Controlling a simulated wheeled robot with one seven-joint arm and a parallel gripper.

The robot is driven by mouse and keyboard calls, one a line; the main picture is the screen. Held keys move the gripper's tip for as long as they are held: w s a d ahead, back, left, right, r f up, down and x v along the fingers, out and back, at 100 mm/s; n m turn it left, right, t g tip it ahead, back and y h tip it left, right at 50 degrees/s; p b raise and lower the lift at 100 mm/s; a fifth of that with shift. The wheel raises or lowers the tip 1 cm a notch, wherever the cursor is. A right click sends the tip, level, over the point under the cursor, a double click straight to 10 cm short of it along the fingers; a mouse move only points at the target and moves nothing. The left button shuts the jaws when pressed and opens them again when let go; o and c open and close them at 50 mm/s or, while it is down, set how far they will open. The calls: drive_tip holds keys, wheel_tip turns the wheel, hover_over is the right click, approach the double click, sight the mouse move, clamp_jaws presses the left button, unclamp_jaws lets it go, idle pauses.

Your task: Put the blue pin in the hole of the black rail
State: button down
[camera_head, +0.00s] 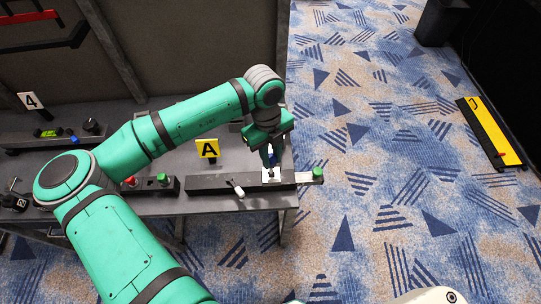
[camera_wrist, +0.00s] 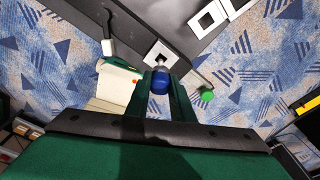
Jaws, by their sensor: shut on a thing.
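The black rail (camera_head: 215,184) lies along the front of the grey table and also shows in the wrist view (camera_wrist: 135,22). Near its right end is a white square plate (camera_head: 266,180) with a dark hole, seen in the wrist view (camera_wrist: 150,52). My gripper (camera_head: 271,160) is shut on the blue pin (camera_wrist: 160,83), with a green finger on each side of its blue head. The pin's pale shank points toward the plate. I cannot tell whether its tip is above the hole or inside it.
A white-handled lever (camera_head: 237,188) stands on the rail left of the plate. A green knob (camera_head: 318,172) is at the right end. A yellow "A" sign (camera_head: 208,149) and a red-and-green button box (camera_head: 150,185) are on the table. Carpet lies open to the right.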

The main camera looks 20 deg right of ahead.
drive_tip(key=shift+f, duration=3.2)
idle(0.9)
drive_tip(key=c, duration=1)
unclamp_jaws()
drive_tip(key=shift+r, duration=0.1)
drive_tip(key=shift+s+r, duration=0.1)
drive_tip(key=shift+r, duration=3.3)
drive_tip(key=shift+d, duration=0.1)
